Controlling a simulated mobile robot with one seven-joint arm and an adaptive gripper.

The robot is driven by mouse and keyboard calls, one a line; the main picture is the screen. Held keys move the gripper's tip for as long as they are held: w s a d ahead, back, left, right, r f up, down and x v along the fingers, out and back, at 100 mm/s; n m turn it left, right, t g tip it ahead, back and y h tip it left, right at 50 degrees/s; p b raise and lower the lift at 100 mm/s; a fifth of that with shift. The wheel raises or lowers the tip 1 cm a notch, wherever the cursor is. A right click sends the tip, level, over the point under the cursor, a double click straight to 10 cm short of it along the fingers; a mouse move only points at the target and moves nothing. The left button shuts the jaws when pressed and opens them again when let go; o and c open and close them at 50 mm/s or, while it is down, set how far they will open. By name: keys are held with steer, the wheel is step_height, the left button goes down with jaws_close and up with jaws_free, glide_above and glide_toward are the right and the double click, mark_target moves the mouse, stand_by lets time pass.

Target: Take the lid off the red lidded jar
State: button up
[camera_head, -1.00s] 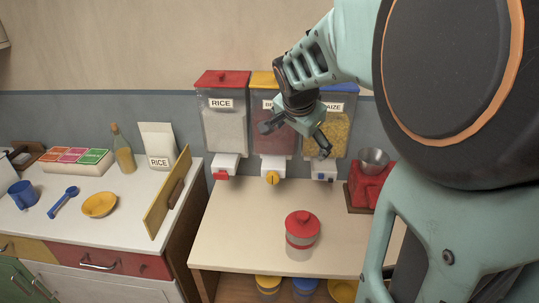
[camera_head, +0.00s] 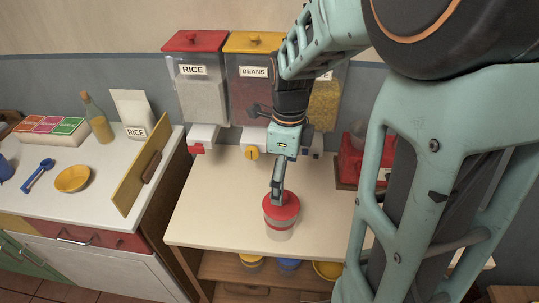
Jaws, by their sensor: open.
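The red lidded jar (camera_head: 280,228) stands upright on the cream counter. It has a pale body with a red band, and its red lid (camera_head: 287,210) sits on top. My gripper (camera_head: 278,195) points down right at the lid, with its fingertips at or just above the lid's knob. The jaws are open. The knob is mostly hidden behind the fingers, so I cannot tell whether they touch it.
The cream counter (camera_head: 205,215) is clear left of the jar. Dispensers for rice (camera_head: 200,90) and beans (camera_head: 248,95) hang behind. A red scale (camera_head: 352,160) stands to the right, partly behind my arm. A yellow board (camera_head: 140,170) stands on the left counter's edge.

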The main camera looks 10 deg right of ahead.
steer(key=f, duration=0.8)
steer(key=shift+w+a+f, duration=0.2)
steer(key=shift+f, duration=0.2)
steer(key=shift+c, duration=0.5)
steer(key=shift+s, duration=0.1)
steer(key=c, duration=1.4)
steer(key=shift+o, duration=0.2)
